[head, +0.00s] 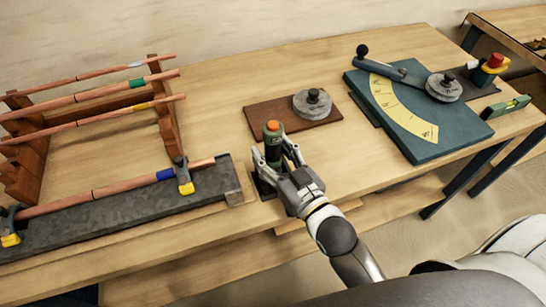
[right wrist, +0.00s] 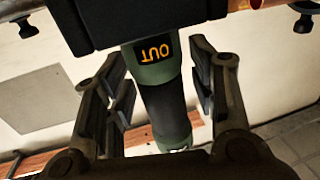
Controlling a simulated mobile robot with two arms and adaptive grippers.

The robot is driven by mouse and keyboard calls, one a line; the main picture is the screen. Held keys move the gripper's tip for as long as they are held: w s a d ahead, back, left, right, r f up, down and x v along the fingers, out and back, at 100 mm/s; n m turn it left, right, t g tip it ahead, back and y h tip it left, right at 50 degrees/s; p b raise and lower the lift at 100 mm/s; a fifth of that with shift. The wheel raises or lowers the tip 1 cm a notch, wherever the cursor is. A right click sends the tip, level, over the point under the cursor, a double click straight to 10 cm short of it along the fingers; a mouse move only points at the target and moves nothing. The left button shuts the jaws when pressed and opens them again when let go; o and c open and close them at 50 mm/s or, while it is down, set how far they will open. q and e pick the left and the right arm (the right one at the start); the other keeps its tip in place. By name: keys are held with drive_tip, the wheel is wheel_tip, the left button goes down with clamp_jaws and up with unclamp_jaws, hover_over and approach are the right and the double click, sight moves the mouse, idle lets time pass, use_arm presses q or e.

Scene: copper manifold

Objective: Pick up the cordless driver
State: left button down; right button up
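The cordless driver (head: 272,146), green with an orange top, stands upright near the front edge of the table, to the right of the grey slab. My right gripper (head: 276,153) reaches it from the front right, with one finger on each side of its body. In the right wrist view the driver's green and dark body (right wrist: 163,95), marked "OUT", lies between the finger pads (right wrist: 162,98). Gaps show between the body and both pads, so the gripper is open around it. A dark block (right wrist: 140,18) adjoins one end of the driver. My left gripper is out of view.
A wooden rack (head: 165,110) with copper pipes and a grey slab (head: 110,215) with a clamped pipe stand left. Behind the driver is a brown board (head: 262,112) with a round weight (head: 312,103). A teal bending plate (head: 425,145) is right. Bare table lies between the boards.

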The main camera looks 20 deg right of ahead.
sight(273, 124)
drive_tip(key=c, duration=0.7)
drive_tip(key=shift+r, duration=0.1)
drive_tip(key=shift+c, duration=0.6)
wheel_tip(273, 124, up, 9)
drive_tip(key=shift+r, duration=0.1)
drive_tip(key=shift+r+p, duration=0.3)
drive_tip(key=shift+r, duration=0.1)
drive_tip(key=shift+r+p, duration=0.5)
drive_tip(key=shift+r, duration=0.15)
wheel_tip(273, 124, up, 8)
drive_tip(key=p, duration=0.9)
drive_tip(key=shift+f, duration=0.1)
